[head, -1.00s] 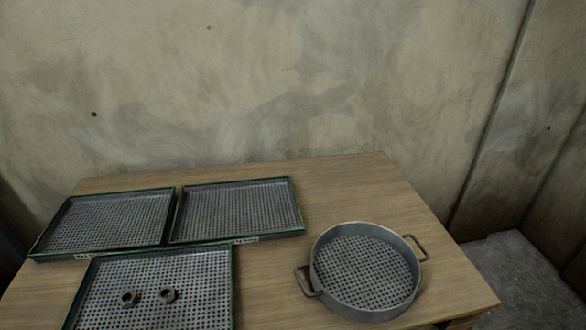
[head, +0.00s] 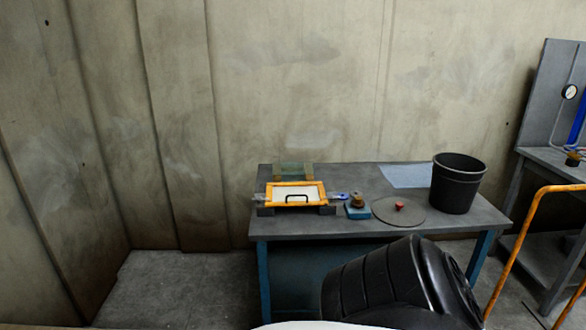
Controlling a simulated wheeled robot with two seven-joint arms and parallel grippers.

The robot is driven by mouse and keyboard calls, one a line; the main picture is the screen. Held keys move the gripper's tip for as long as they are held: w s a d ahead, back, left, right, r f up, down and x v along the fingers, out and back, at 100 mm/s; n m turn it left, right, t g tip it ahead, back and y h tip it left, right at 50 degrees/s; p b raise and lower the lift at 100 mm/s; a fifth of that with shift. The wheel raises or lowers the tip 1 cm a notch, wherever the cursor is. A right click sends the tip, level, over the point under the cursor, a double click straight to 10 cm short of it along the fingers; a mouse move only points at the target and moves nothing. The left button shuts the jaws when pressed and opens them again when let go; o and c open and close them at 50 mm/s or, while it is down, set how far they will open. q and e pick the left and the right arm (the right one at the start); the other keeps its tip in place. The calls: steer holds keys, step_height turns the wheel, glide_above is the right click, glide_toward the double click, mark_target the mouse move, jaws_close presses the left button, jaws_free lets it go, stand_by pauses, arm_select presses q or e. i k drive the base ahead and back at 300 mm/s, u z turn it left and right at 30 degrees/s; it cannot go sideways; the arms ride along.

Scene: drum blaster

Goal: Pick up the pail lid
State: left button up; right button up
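The pail lid (head: 380,208) is a flat grey disc with a small red knob (head: 399,206) at its middle. It lies flat near the front right of the grey workbench (head: 300,228). A black pail (head: 456,185) stands upright beside it, at the bench's right end. Neither of my grippers is in view. A black ribbed part, which looks like my own arm, rises at the bottom and hides part of the bench's lower front.
Left of the lid are a small blue block with a brassy top (head: 357,207) and an orange-framed panel with a black handle (head: 296,194). A pale blue sheet (head: 405,176) lies behind the lid. An orange rail (head: 512,252) stands right of the bench; bare floor lies left.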

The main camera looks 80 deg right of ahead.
mark_target(394, 211)
steer(key=z, duration=2.2)
steer(key=k, duration=0.1)
steer(key=z, duration=1.25)
